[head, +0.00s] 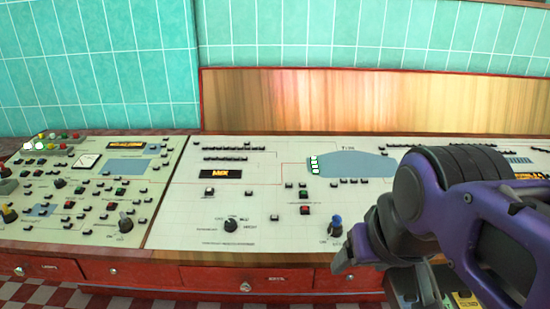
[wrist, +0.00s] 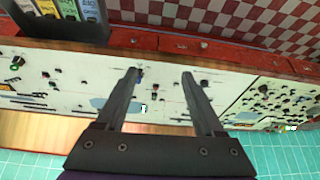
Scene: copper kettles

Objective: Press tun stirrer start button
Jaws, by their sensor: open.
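A sloped white control panel (head: 265,215) carries a grey-blue tun outline (head: 350,166) with a small "TUN" label above it. Below and left of the outline are a green button (head: 304,195) and a red button (head: 305,210), one above the other. Their labels are too small to read, so I cannot tell for certain which is the stirrer start. My gripper (head: 346,262) is at the panel's front edge, right of and below these buttons, apart from them. In the wrist view my gripper (wrist: 160,75) is open and empty, with the panel beyond its two fingers.
A blue knob (head: 335,225) stands up from the panel just above my gripper, and a black knob (head: 231,225) is further left. A second panel (head: 75,215) with many buttons adjoins on the left. Red drawers (head: 235,278) run below the panels. My arm hides the panel's right part.

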